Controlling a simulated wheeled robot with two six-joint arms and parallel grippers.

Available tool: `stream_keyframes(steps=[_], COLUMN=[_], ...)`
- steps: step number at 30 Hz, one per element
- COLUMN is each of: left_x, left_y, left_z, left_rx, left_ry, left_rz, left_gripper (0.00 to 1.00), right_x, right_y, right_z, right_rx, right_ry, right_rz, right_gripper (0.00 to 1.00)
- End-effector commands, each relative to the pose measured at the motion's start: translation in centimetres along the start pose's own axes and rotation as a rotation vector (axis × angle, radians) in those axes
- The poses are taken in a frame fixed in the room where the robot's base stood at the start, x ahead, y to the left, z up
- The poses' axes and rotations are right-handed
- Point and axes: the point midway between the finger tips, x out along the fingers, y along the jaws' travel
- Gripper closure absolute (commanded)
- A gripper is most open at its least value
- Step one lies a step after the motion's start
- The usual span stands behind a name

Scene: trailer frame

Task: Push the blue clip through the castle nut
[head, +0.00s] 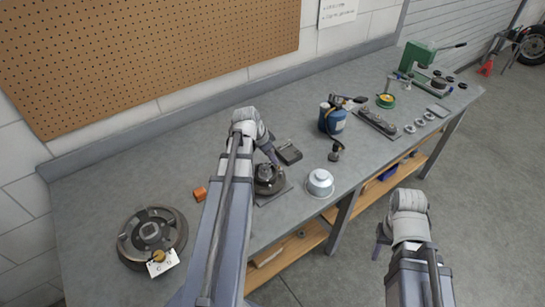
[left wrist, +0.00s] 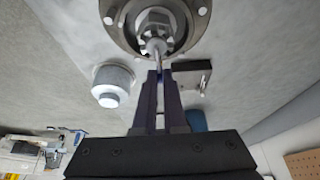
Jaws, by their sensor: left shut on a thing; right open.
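The castle nut (left wrist: 156,45) sits on a threaded end in the middle of a round, studded hub, at the top of the left wrist view. In the head view the hub (head: 268,186) stands on a flat plate on the bench. My left gripper (left wrist: 159,76) is shut right in front of the nut. Whether the clip is in the nut's hole I cannot tell. In the head view my left gripper (head: 274,160) reaches the hub's top. My right gripper (head: 380,240) is off the bench's front, open and empty.
A white-metal cup (head: 320,182) stands right of the hub, and a dark tray (head: 288,152) behind it. A blue bottle (head: 332,119) stands further right.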

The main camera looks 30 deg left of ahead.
Motion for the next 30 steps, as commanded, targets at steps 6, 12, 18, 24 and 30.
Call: stream_keyframes(steps=[6, 12, 18, 24, 30], left_x=[-0.14, -0.14, -0.16, -0.28, -0.33], left_y=[0.03, 0.02, 0.02, 0.04, 0.02], left_z=[0.34, 0.33, 0.38, 0.68, 0.80], left_rx=[0.000, 0.000, 0.000, 0.000, 0.000], left_ry=[0.000, 0.000, 0.000, 0.000, 0.000], left_rz=[0.000, 0.000, 0.000, 0.000, 0.000], left_gripper=[1.00, 1.00, 1.00, 1.00, 1.00], right_x=[0.00, 0.00, 0.00, 0.00, 0.00], right_y=[0.00, 0.00, 0.00, 0.00, 0.00], right_z=[0.00, 0.00, 0.00, 0.00, 0.00], right_rx=[0.000, 0.000, 0.000, 0.000, 0.000], right_ry=[0.000, 0.000, 0.000, 0.000, 0.000], right_rz=[0.000, 0.000, 0.000, 0.000, 0.000], right_gripper=[0.50, 0.50, 0.50, 0.50, 0.50])
